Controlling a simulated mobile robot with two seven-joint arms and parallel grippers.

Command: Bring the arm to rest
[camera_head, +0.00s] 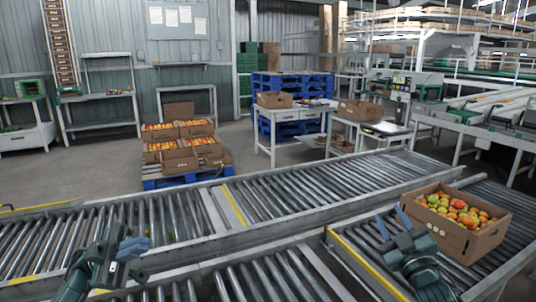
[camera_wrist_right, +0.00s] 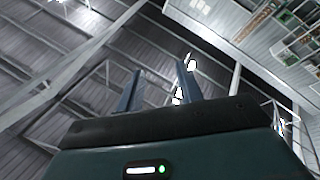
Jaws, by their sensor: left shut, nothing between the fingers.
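My left gripper (camera_head: 136,244) is low on the left in the head view, over the near roller conveyor. Its blue fingers are together with nothing between them. Whether the right gripper touches the box cannot be told.
Roller conveyors (camera_head: 310,196) with raised metal rails cross the front. A white table (camera_head: 290,117) stands further back. Grey floor (camera_head: 60,180) is open at the back left.

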